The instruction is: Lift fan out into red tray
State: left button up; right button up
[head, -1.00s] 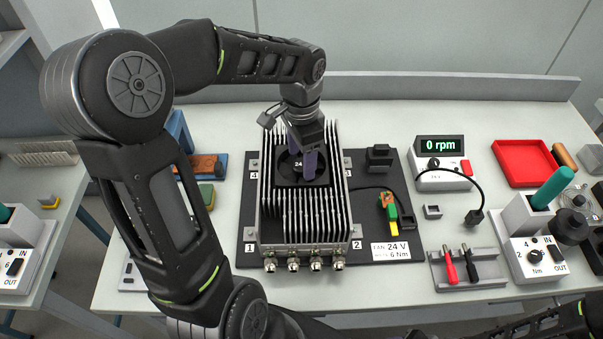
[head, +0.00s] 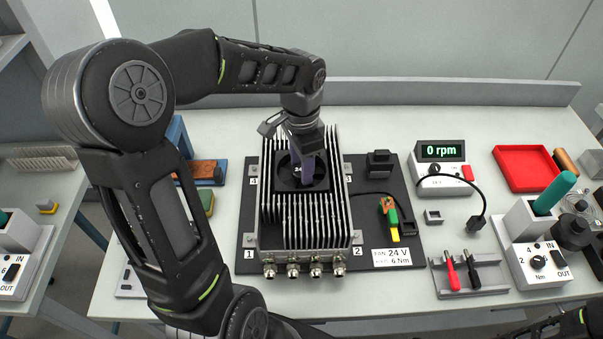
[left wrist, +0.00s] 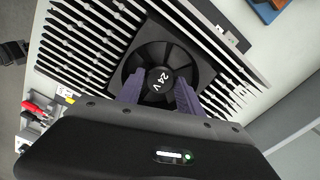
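The fan (left wrist: 158,52) is black and round, with a hub marked 24V. It sits in a square opening in the top of the finned grey housing (head: 303,222). My left gripper (head: 304,178) points down over the fan from above. In the left wrist view its two purple fingers (left wrist: 158,92) are apart, one on each side of the hub. I cannot tell whether they touch it. In the head view the fingers hide part of the fan. The red tray (head: 530,168) lies empty at the right of the table. My right gripper is out of view.
The housing stands on a black mat (head: 400,225) with a green and orange connector (head: 390,212). To the right are a display reading 0 rpm (head: 441,150), a rack with red and black probes (head: 468,275) and a green-handled tool (head: 553,193). Table between them is partly clear.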

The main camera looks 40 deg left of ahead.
pick_arm(q)
jog(key=c, duration=0.7)
jog(key=shift+c, duration=0.3)
notch_tip(320, 180, up, 5)
jog(key=p, duration=0.3)
jog(key=shift+f+p, duration=0.1)
jog(key=shift+p, duration=0.2)
jog(key=shift+r, duration=2.6)
notch_tip(320, 180, up, 6)
jog(key=shift+r, duration=0.2)
